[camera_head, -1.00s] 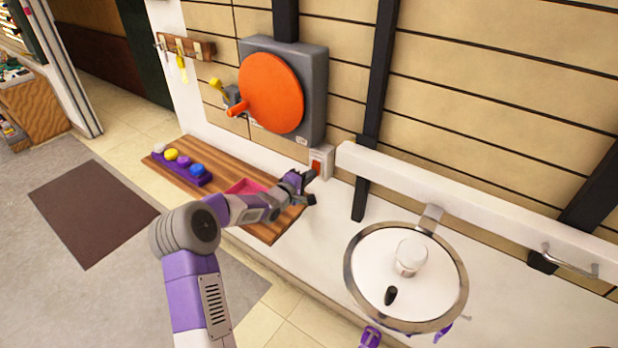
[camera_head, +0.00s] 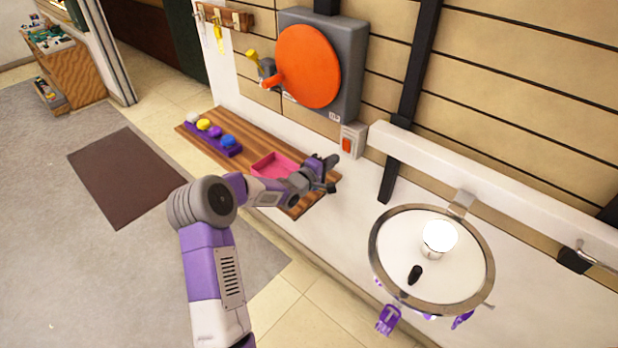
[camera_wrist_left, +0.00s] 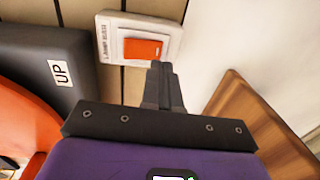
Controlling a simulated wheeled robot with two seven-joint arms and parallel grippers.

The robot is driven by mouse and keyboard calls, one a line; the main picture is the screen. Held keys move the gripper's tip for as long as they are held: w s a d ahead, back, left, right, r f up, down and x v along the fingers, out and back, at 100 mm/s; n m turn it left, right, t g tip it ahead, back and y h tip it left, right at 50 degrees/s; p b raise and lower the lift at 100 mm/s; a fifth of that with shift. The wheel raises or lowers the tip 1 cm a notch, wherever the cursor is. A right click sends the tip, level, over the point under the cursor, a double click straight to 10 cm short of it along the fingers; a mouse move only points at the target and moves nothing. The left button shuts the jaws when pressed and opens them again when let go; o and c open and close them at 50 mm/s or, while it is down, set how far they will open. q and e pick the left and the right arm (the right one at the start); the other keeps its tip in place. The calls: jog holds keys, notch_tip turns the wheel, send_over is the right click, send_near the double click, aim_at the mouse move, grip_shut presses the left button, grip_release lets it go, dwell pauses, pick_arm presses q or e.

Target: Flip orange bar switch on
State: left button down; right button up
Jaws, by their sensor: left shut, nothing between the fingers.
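The orange bar switch (camera_head: 346,145) sits in a white plate on the wall, below and right of a grey box with an orange disc. In the left wrist view its orange bar (camera_wrist_left: 142,48) lies in a white frame with a small printed label. My left gripper (camera_head: 332,172) is just below and left of the switch, apart from it in the head view. In the left wrist view its fingers (camera_wrist_left: 163,85) are shut with nothing between them, below and right of the bar. My right gripper is not in view.
A wooden shelf (camera_head: 255,142) with a pink tray (camera_head: 274,165) and several coloured knobs lies under my left arm. A grey box (camera_head: 349,70) is above.

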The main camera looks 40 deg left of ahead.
pick_arm(q)
jog(key=s+f+p, duration=0.1)
jog(key=s, duration=0.9)
jog(key=shift+a+f, duration=0.3)
jog(key=shift+a, duration=0.15)
jog(key=shift+w, duration=0.1)
jog(key=s+d+f+m+g+h, duration=0.1)
jog(key=s+d+f+m+g, duration=0.25)
jog(key=d+f, duration=0.55)
jog(key=s+d+f+m+g+h, duration=0.1)
jog(key=s+d+f+m+g, duration=0.2)
jog(key=d+f, duration=0.65)
jog(key=s+d+f+m+g, duration=0.3)
jog(key=s+d+f+g, duration=0.1)
jog(key=s, duration=0.6)
jog(key=s+d+f+m+g, duration=0.4)
jog(key=s+d, duration=0.3)
jog(key=s, duration=0.4)
jog(key=shift+d+f+g, duration=0.2)
jog(key=shift+f+g, duration=0.35)
jog(key=shift+g, duration=0.3)
jog(key=shift+s+m, duration=0.1)
jog(key=shift+m, duration=0.15)
